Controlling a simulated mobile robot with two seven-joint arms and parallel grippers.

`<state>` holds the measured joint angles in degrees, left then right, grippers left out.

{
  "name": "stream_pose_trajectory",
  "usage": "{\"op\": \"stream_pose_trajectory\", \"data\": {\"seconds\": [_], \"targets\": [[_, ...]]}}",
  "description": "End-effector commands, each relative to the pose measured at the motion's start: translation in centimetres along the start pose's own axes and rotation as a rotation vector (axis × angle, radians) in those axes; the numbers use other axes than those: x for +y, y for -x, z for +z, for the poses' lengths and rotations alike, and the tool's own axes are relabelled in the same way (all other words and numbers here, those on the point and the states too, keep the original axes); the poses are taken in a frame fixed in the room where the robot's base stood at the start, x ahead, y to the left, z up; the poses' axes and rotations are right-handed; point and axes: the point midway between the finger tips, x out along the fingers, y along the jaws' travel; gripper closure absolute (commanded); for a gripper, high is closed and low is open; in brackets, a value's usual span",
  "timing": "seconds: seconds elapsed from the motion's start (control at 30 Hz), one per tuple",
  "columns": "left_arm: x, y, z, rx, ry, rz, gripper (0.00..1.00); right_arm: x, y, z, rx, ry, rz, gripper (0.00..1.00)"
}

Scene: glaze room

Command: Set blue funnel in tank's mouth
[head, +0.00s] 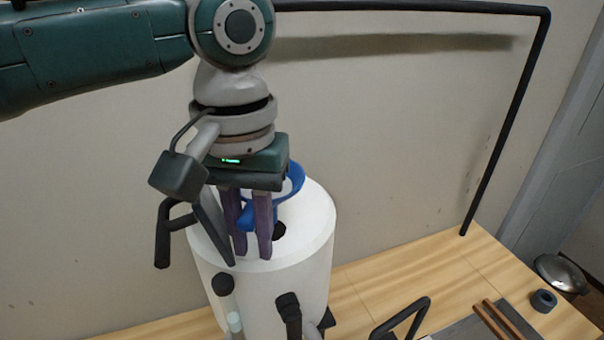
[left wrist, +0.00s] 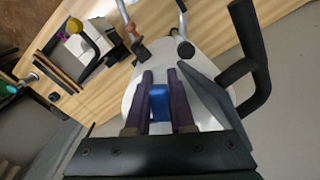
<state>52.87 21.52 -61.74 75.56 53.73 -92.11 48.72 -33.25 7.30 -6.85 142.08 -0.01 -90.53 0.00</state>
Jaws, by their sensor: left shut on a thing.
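The tank (head: 315,235) is a white cylinder standing on the wooden bench, with a dark round mouth (head: 279,232) in its top. The blue funnel (head: 292,184) is over the tank's top, its bowl partly hidden behind my left gripper (head: 252,248). The left gripper points down and is shut on the funnel's blue grip part between its purple fingers. In the left wrist view, blue of the funnel (left wrist: 160,104) shows between the fingers (left wrist: 160,78), over the white tank. The spout is close to the mouth; I cannot tell whether it is inside. My right gripper is not in view.
A black rail (head: 505,110) runs along the wall and down to the bench (head: 370,285). At the right are a dark tray with a black handle (head: 405,315), brown sticks (head: 495,320), a grey ring (head: 543,300) and a metal-lidded pot (head: 562,272). Fittings stick out from the tank's front.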

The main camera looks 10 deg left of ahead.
Motion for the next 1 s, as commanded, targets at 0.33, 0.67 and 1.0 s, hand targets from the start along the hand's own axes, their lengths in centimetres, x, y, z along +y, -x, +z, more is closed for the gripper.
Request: {"op": "stream_pose_trajectory", "data": {"seconds": [0.33, 0.67, 1.0], "targets": [[0.05, -0.5, -0.01, 0.0, -0.001, 0.001, 1.0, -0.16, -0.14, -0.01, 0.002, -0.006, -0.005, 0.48], [0.05, -0.44, 0.0, 0.0, 0.0, 0.001, 1.0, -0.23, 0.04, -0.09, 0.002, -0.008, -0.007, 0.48], [0.05, -0.42, 0.01, 0.0, 0.0, 0.001, 1.0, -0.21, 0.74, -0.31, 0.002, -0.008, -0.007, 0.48]]}}
